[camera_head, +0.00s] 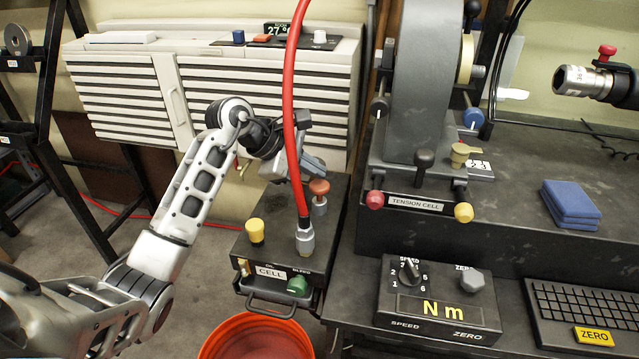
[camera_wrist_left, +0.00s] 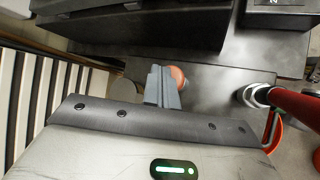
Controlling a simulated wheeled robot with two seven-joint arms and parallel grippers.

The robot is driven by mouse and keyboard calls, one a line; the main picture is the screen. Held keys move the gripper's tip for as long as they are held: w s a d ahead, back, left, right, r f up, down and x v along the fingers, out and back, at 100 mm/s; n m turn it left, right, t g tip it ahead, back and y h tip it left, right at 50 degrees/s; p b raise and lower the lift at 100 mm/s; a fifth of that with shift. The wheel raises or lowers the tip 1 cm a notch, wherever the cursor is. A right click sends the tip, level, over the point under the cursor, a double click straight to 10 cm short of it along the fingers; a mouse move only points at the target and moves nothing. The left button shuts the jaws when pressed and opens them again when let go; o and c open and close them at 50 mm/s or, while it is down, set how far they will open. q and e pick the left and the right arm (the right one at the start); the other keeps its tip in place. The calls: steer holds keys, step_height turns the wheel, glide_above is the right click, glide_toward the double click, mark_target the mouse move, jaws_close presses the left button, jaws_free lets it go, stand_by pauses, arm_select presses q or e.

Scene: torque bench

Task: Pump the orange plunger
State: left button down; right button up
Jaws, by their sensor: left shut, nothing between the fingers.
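The orange plunger (camera_head: 319,188) is a round knob on a short metal stem, on top of the black cell box (camera_head: 285,225). My left gripper (camera_head: 312,168) is shut and empty, just above and behind the knob, partly hidden by the red hose. In the left wrist view the shut fingers (camera_wrist_left: 163,90) overlap the edge of the orange knob (camera_wrist_left: 177,77). I cannot tell whether they touch it.
A red hose (camera_head: 289,95) rises from a metal fitting (camera_head: 305,238) on the box, close in front of my gripper. A yellow knob (camera_head: 255,231) and a green knob (camera_head: 298,284) are nearby. An orange bucket (camera_head: 225,336) stands below. The tension cell bench (camera_head: 510,215) is to the right.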

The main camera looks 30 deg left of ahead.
mark_target(316, 185)
stand_by(0.8)
arm_select(q)
steer(key=shift+f, duration=0.1)
steer(key=shift+f+b, duration=0.35)
steer(key=shift+b, duration=0.2)
steer(key=shift+f+b, duration=0.5)
steer(key=shift+f, duration=0.05)
stand_by(0.4)
steer(key=shift+f, duration=0.2)
steer(key=shift+s+f+b, duration=0.1)
steer(key=shift+f+b, duration=0.5)
stand_by(0.4)
steer(key=shift+r, duration=0.15)
steer(key=shift+r+p, duration=0.75)
steer(key=shift+r, duration=0.8)
